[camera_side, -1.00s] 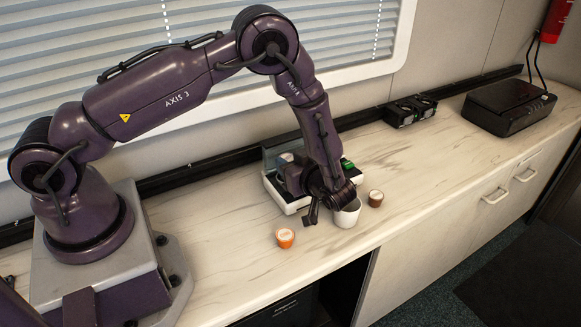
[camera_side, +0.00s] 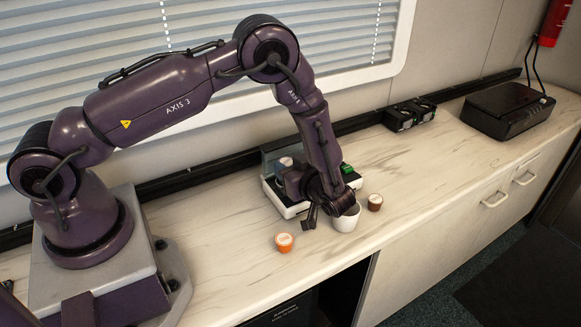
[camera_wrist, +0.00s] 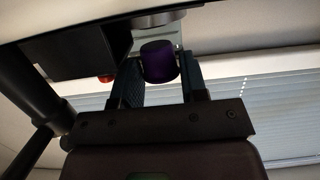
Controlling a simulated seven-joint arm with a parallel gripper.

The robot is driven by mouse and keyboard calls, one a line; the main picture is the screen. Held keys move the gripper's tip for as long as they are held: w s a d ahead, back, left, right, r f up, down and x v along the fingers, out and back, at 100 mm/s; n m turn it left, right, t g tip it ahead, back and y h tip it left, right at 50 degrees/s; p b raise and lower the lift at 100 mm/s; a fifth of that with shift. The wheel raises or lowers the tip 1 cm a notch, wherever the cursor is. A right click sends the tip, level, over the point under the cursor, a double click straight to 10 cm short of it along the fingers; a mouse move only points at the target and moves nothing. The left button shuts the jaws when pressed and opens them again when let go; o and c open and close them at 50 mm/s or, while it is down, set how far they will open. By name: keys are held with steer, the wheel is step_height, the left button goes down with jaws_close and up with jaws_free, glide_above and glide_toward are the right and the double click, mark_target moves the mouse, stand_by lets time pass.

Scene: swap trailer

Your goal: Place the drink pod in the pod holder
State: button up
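The drink pod is purple with a rounded body (camera_wrist: 159,62). In the wrist view it sits between the two fingers of my gripper (camera_wrist: 160,70), which look shut on it. In the side view the pod is a small pale-topped shape (camera_side: 285,163) at my gripper (camera_side: 289,174), over the drink machine. The machine (camera_side: 291,211) has a white base and a clear panel at its back, and my wrist covers much of it. I cannot make out the pod holder clearly. A pale metal disc (camera_wrist: 160,18) and a dark block show beyond the pod in the wrist view.
A white cup (camera_side: 346,222) stands in front of the machine, close to my wrist. An orange pod (camera_side: 284,243) and a brown pod (camera_side: 375,203) stand on the counter. A green item (camera_side: 347,168) is at the machine's right. A black box (camera_side: 508,111) is far right.

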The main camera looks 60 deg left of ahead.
steer(key=v, duration=1.2)
steer(key=w+r+m+t+h, duration=0.4)
steer(key=w+r+t+h, duration=0.3)
steer(key=w+r+t, duration=0.55)
steer(key=s+d+r+m+h, duration=0.1)
steer(key=s+r+m+h, duration=0.2)
steer(key=r, duration=0.4)
steer(key=s+d+r+m+h, duration=0.1)
steer(key=d+r+m+h, duration=0.15)
steer(key=r+h, duration=0.3)
steer(key=s+a+r+m+g+h, duration=0.1)
steer(key=s+r+m+g+h, duration=0.2)
steer(key=s+m, duration=0.65)
steer(key=s+a+f+g+y, duration=0.1)
steer(key=s+a+g, duration=0.1)
steer(key=s, duration=0.7)
steer(key=s+a+f+g+y, duration=0.1)
steer(key=s+a+f+y, duration=0.1)
steer(key=s+a, duration=0.3)
steer(key=s, duration=0.4)
steer(key=shift+s+f+n+g, duration=0.2)
steer(key=shift+n+g, duration=0.1)
steer(key=shift+g, duration=0.05)
